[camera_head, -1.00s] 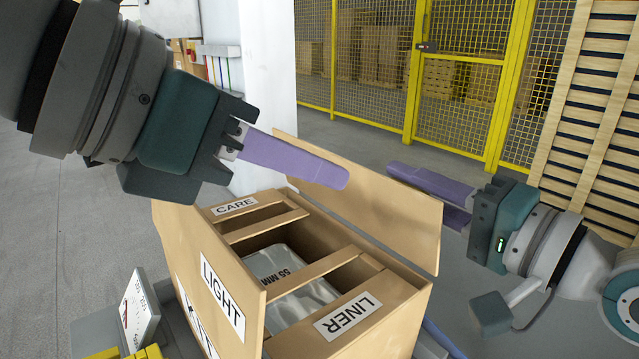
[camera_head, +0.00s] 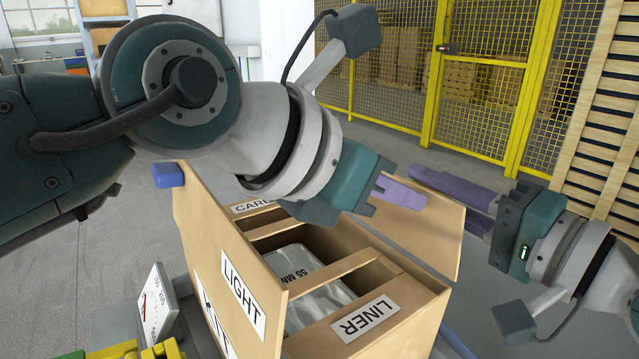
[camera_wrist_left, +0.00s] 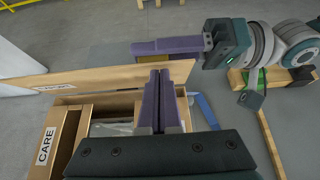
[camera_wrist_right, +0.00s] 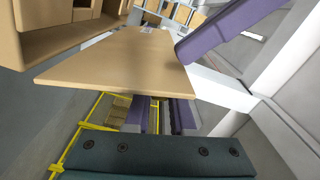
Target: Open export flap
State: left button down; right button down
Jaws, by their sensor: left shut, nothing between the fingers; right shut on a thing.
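The open carton (camera_head: 240,270) carries labels CARE, LIGHT and LINER. My left gripper (camera_head: 424,196) is shut and empty, above the carton near the far flap. Its fingers lie together in the left wrist view (camera_wrist_left: 164,78), and the flap (camera_wrist_left: 95,80) is close beside them. My left wrist hides part of the carton's far side.
A near-side flap (camera_head: 215,225) stands upright, with a blue piece (camera_head: 168,174) at its corner. A tilted white sign (camera_head: 158,305) and yellow parts (camera_head: 125,350) are at the lower left. A yellow mesh fence (camera_head: 480,90) and wooden slats (camera_head: 580,110) stand behind.

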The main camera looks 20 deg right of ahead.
pick_arm(q)
jog(key=shift+w+d+r+y, duration=0.15)
jog(key=shift+d, duration=0.25)
jog(key=shift+w+d+r+y, duration=0.15)
jog(key=shift+d, duration=0.2)
pick_arm(e)
jog(key=shift+f, duration=0.35)
jog(key=shift+a+r, duration=0.1)
jog(key=shift+a, duration=0.05)
jog(key=c, duration=0.8)
grip_release()
jog(key=shift+a+r, duration=0.1)
pick_arm(q)
jog(key=shift+s, duration=0.1)
pick_arm(e)
jog(key=shift+o, duration=0.2)
jog(key=shift+r, duration=0.1)
jog(key=shift+d, duration=0.2)
